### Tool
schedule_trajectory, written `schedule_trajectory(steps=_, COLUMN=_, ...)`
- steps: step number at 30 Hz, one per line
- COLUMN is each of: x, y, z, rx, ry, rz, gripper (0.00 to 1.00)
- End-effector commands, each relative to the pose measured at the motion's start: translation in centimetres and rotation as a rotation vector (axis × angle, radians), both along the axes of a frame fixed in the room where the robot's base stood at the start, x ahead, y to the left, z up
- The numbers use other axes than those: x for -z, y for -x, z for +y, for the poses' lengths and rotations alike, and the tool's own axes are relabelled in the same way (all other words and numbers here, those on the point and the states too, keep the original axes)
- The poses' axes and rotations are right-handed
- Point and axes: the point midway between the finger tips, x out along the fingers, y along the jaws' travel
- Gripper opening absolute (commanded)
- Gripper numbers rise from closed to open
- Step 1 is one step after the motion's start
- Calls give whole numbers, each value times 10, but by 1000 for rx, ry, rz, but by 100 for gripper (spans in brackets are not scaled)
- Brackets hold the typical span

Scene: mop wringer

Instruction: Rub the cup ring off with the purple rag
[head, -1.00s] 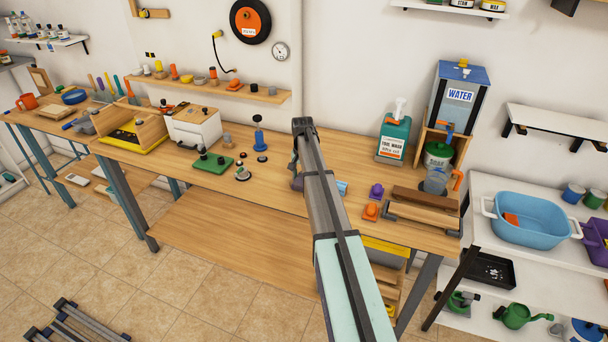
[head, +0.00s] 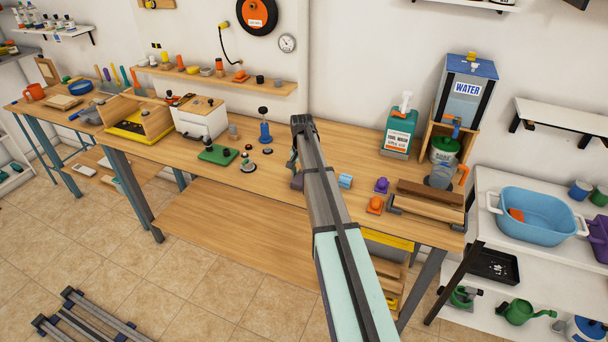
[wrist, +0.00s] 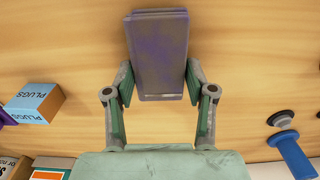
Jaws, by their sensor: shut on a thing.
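My gripper (wrist: 158,88) is shut on the purple rag (wrist: 158,55), a folded, greyish-purple pad seen between the two fingers in the wrist view. The rag is over the bare wooden bench top (wrist: 240,40); I cannot tell whether it touches the wood. In the head view my arm crosses the bench, and the rag (head: 297,181) shows only in part at the arm's left side. I see no cup ring in either view; the rag or my arm may hide it.
A blue PLUGS box (wrist: 35,102) stands left of my gripper in the wrist view, and a blue-handled stamp-like tool (wrist: 292,155) stands right. In the head view, purple (head: 381,185) and orange (head: 375,205) pieces and wooden bars (head: 428,200) lie right of my arm.

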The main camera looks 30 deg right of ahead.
Motion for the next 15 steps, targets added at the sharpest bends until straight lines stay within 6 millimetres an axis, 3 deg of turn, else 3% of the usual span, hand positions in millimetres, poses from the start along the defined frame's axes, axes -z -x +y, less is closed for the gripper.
schedule_trajectory(steps=15, x=1, y=-19, z=-21, rx=0, ry=1, rz=-1, gripper=16)
